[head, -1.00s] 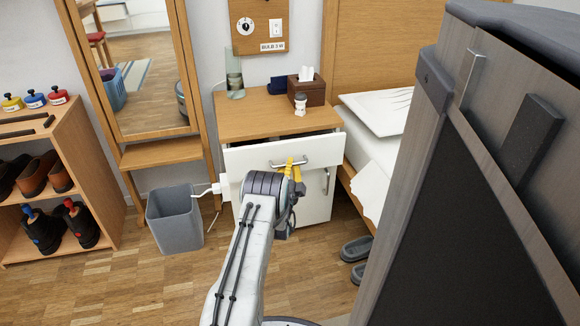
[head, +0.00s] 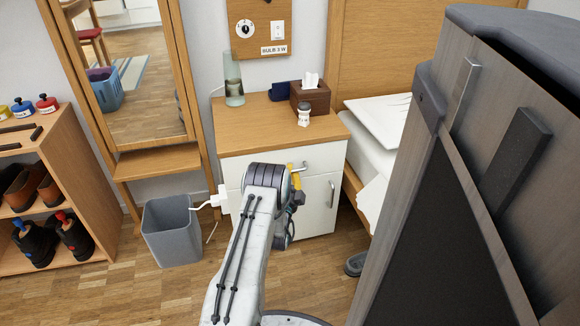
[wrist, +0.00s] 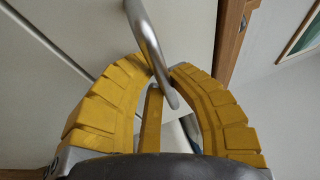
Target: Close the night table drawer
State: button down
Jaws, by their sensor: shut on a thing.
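The night table (head: 240,135) has a wooden top and white fronts and stands against the wall. Its drawer front (head: 325,155) sits close under the top in the head view, and no open gap shows there. My gripper (head: 294,175) is at the drawer front, partly hidden behind my arm. In the wrist view my yellow fingers (wrist: 160,72) are closed around the metal drawer handle (wrist: 146,35), which passes between their tips. The lower cabinet door with its upright handle (head: 332,193) is shut.
A grey bin (head: 172,235) stands left of the night table, beside a white plug and cable. A tissue box (head: 310,98), a small white jar (head: 303,116) and a glass lamp (head: 234,85) stand on top. The bed (head: 375,125) is at right, a shoe shelf (head: 80,150) at left.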

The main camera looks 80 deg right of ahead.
jog(key=shift+w, duration=0.1)
jog(key=c, duration=1.1)
grip_release()
jog(key=shift+a+f, duration=0.25)
jog(key=shift+a, duration=1)
jog(key=shift+a+f, duration=0.2)
jog(key=shift+a, duration=1)
jog(key=shift+a+f, duration=0.25)
jog(key=shift+a, duration=1)
